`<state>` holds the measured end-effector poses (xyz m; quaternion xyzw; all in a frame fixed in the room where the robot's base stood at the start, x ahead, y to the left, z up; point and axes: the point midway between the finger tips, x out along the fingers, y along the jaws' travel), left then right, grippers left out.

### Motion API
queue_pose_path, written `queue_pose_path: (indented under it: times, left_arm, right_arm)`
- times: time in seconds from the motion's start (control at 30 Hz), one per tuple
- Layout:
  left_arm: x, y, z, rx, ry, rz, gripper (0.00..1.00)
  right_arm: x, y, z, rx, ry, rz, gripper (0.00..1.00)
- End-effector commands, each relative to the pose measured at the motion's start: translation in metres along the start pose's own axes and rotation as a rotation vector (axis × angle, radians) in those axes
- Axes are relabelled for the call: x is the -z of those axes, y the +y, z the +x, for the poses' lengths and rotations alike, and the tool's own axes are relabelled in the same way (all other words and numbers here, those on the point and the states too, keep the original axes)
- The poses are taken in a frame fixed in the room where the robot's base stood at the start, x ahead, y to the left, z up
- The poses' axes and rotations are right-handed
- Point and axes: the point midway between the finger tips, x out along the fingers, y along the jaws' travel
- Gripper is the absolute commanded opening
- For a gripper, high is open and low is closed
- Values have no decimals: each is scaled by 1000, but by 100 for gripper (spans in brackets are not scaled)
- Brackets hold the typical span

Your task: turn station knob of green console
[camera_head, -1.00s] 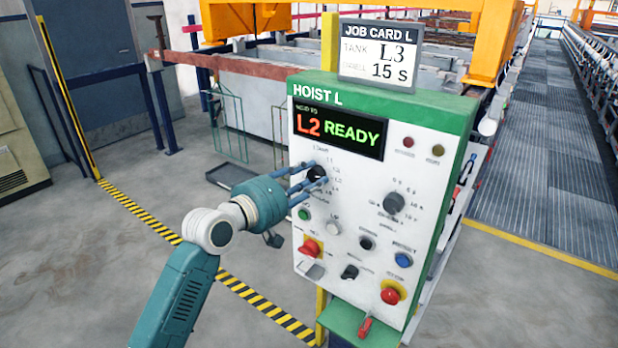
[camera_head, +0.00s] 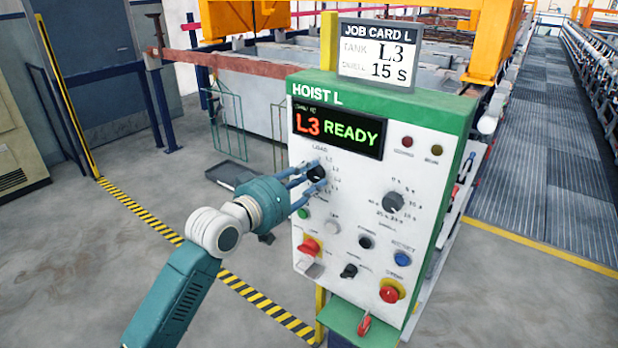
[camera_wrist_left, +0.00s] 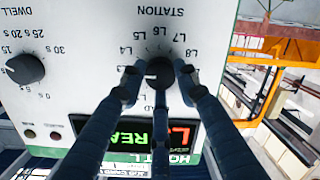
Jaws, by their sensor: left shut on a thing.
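The green and white console (camera_head: 440,112), labelled HOIST L, stands at the centre of the head view. Its display (camera_head: 338,131) reads "L3 READY". The black station knob (camera_head: 316,173) is on the upper left of its panel. My left gripper (camera_head: 310,178) is shut on this knob, its fingers around it. In the left wrist view the station knob (camera_wrist_left: 159,73) sits between the fingers, under the upside-down word STATION with marks such as L4 to L8. The job card (camera_head: 379,52) above the console shows tank L3 and 15 s. My right gripper is not in view.
The dwell knob (camera_head: 393,202) is to the right on the panel and also shows in the left wrist view (camera_wrist_left: 25,69). A red button (camera_head: 390,293), a blue button (camera_head: 403,258) and a red switch (camera_head: 308,246) are lower down. Open floor lies left.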

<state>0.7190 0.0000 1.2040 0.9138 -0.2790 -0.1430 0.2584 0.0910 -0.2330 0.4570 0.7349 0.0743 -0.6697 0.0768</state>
Motion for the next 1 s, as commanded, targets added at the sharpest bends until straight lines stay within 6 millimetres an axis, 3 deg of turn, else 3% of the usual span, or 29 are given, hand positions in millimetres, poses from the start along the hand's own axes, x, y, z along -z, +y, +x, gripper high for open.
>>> queue_pose_path:
  times: [0.17,0.2,0.27,0.67,1.0]
  left_arm:
    - [4,0,0,0,7,1,5]
    - [4,0,0,0,7,1,39]
    - [3,0,0,0,6,1,50]
    - [1,-1,-8,0,3,-1,50]
    - [1,-1,-76,1,3,2,50]
  right_arm:
    - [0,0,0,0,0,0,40]
    - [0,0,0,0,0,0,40]
    - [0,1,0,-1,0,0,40]
    - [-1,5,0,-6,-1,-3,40]
    - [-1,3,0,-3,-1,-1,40]
